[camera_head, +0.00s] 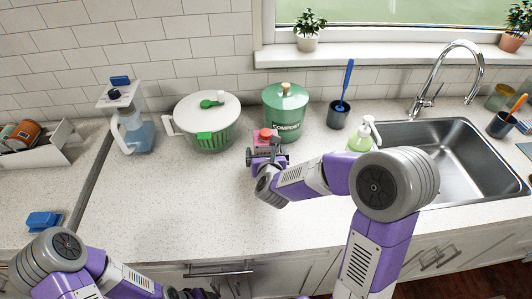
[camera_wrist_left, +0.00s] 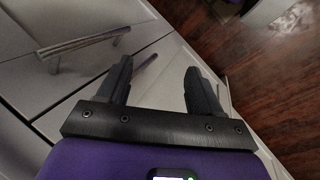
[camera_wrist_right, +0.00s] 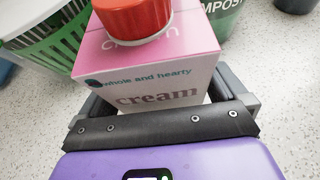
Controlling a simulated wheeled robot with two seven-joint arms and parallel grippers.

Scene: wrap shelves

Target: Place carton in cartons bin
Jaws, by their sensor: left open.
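The carton (camera_wrist_right: 150,75) is a pink and white cream carton with a red cap. It stands upright on the counter in front of the green compost bin, and its cap and top also show in the head view (camera_head: 265,137). My right gripper (camera_wrist_right: 165,95) has its fingers on either side of the carton; whether they press on it is unclear. My left gripper (camera_wrist_left: 157,72) is open and empty, low in front of the cabinet drawers. I cannot make out a container marked as the cartons bin.
A green compost bin (camera_head: 286,115) and a white-lidded green basket (camera_head: 212,130) stand behind the carton. A water pitcher (camera_head: 135,130), a blue item (camera_head: 43,220) and a white holder with cans (camera_head: 50,150) are left. A soap bottle (camera_head: 361,138) and sink (camera_head: 440,150) are right. The middle-left counter is clear.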

